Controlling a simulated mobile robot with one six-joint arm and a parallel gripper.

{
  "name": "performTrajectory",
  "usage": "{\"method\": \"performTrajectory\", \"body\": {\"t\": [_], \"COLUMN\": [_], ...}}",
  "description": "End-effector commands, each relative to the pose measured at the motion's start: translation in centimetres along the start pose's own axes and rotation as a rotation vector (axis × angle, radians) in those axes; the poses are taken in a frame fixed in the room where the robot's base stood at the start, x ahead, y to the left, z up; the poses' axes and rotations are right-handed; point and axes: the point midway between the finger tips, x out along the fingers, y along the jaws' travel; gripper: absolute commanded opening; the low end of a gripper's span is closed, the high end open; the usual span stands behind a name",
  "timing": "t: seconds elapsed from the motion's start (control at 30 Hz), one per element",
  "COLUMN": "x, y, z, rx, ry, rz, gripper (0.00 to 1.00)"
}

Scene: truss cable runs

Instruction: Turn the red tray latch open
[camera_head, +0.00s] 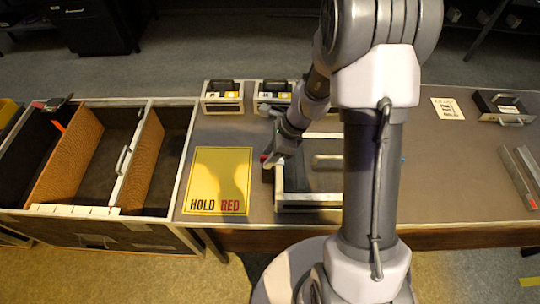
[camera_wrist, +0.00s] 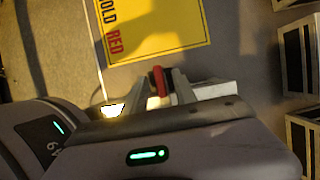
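The red latch (camera_wrist: 159,82) stands up between the two fingers of my gripper (camera_wrist: 161,84) in the wrist view. The fingers are apart, one on each side of it, with a narrow gap showing on the right side. In the head view a bit of red latch (camera_head: 264,157) shows at my gripper (camera_head: 271,161), at the left end of the tray (camera_head: 310,197). The tray is a dark, light-edged frame on the table. My arm hides its right part, and my gripper covers much of the latch area.
A yellow "HOLD RED" sheet (camera_head: 219,181) lies left of the tray. Small boxes (camera_head: 222,97) stand along the table's back. A compartmented bin (camera_head: 100,160) adjoins on the left. A black handled box (camera_head: 503,107) and metal bars (camera_head: 518,178) are at the right.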

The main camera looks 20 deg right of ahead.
Motion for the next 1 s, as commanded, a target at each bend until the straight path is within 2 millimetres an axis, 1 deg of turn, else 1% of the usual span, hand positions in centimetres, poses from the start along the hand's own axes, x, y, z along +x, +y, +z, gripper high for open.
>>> {"method": "performTrajectory", "body": {"t": [0.07,0.1,0.27,0.67,0.87,1.0], "x": [-0.04,-0.05,-0.06,-0.11,-0.22,-0.26], "y": [0.00,0.00,0.00,-0.03,-0.08,-0.14], "z": [0.01,0.01,0.00,0.00,0.06,0.10], "rx": [0.000,0.000,0.000,-0.027,-0.122,-0.229], "ry": [0.000,0.000,0.000,0.001,0.001,0.000], "rz": [0.000,0.000,0.000,0.011,0.052,0.097], "gripper": [0.34,0.32,0.00,0.00,0.00,0.00]}}
